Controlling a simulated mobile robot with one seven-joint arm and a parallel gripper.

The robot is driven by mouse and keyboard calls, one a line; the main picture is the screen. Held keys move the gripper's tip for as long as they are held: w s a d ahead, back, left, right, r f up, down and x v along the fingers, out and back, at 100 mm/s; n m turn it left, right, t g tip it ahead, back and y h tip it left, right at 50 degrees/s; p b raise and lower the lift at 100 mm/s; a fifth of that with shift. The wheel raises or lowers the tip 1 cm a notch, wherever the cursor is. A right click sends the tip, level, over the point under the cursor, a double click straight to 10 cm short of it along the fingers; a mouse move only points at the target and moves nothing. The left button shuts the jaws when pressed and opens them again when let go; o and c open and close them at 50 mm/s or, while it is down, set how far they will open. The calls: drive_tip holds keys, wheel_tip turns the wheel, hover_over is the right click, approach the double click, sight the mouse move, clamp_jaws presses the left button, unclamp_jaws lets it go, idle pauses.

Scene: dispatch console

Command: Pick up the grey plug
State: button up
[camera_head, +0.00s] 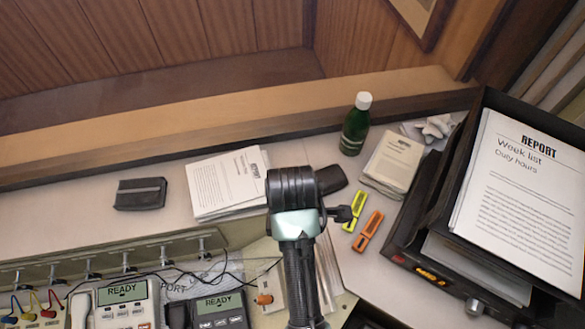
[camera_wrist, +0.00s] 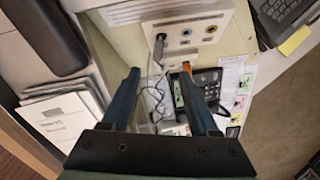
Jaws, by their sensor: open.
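A dark grey plug (camera_wrist: 160,45) stands on the pale socket plate (camera_wrist: 222,22) in the wrist view, with a thin dark cable running down from it. I cannot tell how deep it sits in the plate. My gripper (camera_wrist: 159,74) is open, with its two blue fingers apart and nothing held between them. In the picture the plug appears just beyond the fingertips, between their lines; it is not touching them. In the head view I cannot make out the grey plug, and my arm covers the middle of the console.
In the head view an orange plug (camera_head: 264,299) is beside my arm, and coloured plugs (camera_head: 32,308) are at lower left. Desk phones (camera_head: 124,305) stand at the front. A green bottle (camera_head: 355,125), papers (camera_head: 222,185) and a black tray (camera_head: 463,165) are behind and right.

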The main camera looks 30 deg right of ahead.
wheel_tip(320, 180, down, 10)
drive_tip(key=p, duration=0.3)
drive_tip(key=shift+d+f, duration=0.15)
drive_tip(key=shift+f, duration=0.1)
clamp_jaws()
